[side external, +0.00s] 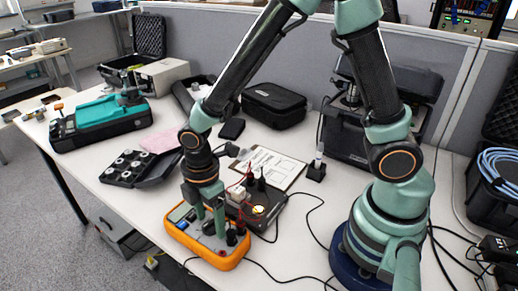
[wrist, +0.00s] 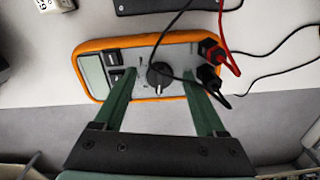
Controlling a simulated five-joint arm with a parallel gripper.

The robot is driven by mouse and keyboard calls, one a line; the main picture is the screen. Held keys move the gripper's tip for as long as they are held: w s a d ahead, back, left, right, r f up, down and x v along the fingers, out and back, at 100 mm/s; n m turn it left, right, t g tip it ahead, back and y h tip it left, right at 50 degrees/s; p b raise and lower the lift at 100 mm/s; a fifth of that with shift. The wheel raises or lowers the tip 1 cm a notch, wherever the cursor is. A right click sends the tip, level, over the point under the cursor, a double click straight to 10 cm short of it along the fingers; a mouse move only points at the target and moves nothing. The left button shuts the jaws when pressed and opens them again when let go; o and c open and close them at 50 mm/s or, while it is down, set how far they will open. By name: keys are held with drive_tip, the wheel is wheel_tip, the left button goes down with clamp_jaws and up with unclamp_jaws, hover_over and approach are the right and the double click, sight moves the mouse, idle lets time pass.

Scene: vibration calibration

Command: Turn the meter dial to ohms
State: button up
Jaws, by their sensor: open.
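An orange-cased multimeter (side external: 185,233) lies face up near the front edge of the white table, with a grey face. In the wrist view the meter (wrist: 112,43) shows its display at the left and a black round dial (wrist: 160,76) in the middle. Red and black leads plug in at its right side. My gripper (side external: 211,233) points down over the meter face. In the wrist view my gripper (wrist: 158,76) has its two green fingers apart, one on each side of the dial, with gaps to it. The dial's markings are too small to read.
A clipboard (side external: 268,167) and a black case (side external: 274,104) lie farther back. A black tray of round parts (side external: 127,167) lies left. Loose cables run across the table at the right.

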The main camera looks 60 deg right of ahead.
clamp_jaws()
drive_tip(key=shift+m, duration=0.3)
drive_tip(key=m, duration=0.3)
drive_tip(key=shift+m, duration=2)
unclamp_jaws()
